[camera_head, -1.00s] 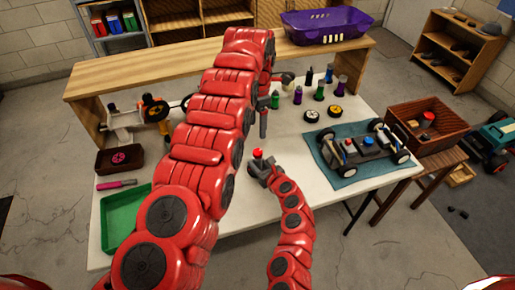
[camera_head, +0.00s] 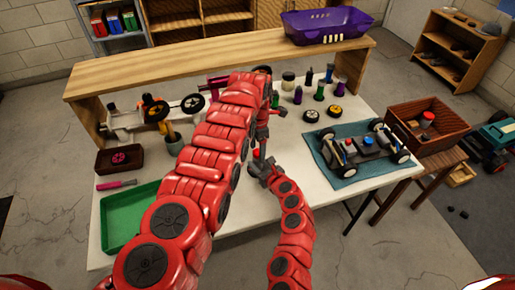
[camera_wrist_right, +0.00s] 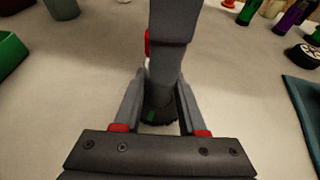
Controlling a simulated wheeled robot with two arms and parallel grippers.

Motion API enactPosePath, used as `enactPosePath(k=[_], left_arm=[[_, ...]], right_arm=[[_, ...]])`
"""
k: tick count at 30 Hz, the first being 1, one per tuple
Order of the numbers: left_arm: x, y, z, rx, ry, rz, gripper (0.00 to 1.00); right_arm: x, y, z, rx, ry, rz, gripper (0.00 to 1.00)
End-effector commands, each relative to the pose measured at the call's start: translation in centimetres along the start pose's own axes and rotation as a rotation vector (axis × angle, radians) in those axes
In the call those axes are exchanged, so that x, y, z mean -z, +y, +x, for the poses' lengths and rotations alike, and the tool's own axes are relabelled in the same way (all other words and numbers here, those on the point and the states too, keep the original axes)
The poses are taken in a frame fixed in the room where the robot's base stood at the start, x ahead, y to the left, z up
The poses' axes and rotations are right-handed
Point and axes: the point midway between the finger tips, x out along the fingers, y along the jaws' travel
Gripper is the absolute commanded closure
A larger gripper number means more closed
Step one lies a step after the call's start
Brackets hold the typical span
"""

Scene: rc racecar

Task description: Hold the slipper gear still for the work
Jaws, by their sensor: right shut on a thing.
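My right gripper (camera_wrist_right: 160,115) is shut on a dark round toothed piece, apparently the slipper gear (camera_wrist_right: 158,113), low between its fingers over the white table. A small green patch shows on it. In the head view my right gripper (camera_head: 262,172) is near the table's middle; the gear is too small to make out there. My left gripper (camera_head: 262,135) points down just above it. In the right wrist view a dark grey part, apparently of my left gripper, comes down in front of the gear and hides much of it. A bit of red shows behind. The left fingers' opening is unclear.
A blue mat (camera_head: 345,176) with the car chassis (camera_head: 365,147) lies at right. A green tray (camera_head: 125,222) and brown box (camera_head: 118,160) are at left. Several bottles and two wheels stand behind. A wooden crate (camera_head: 437,138) is beyond the right edge.

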Motion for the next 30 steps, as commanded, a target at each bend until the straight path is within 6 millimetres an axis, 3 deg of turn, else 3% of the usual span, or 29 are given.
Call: enactPosePath(k=[1, 12, 23, 30], left_arm=[[-0.01, 0.0, 0.0, 0.0, 0.0, 0.0, 0.36], [-0.03, -0.01, -0.02, 0.0, 0.0, 0.001, 1.0], [-0.03, -0.04, -0.01, 0.001, 0.0, 0.032, 1.0], [-0.01, -0.08, 0.06, 0.003, 0.001, 0.161, 1.0]], right_arm=[[0.05, 0.01, 0.0, 0.0, 0.001, 0.0, 1.0], [0.06, 0.02, 0.01, 0.0, 0.001, 0.0, 1.0], [0.06, 0.02, 0.01, 0.0, 0.001, 0.0, 1.0], [0.05, 0.01, 0.01, 0.0, 0.001, 0.0, 1.0]])
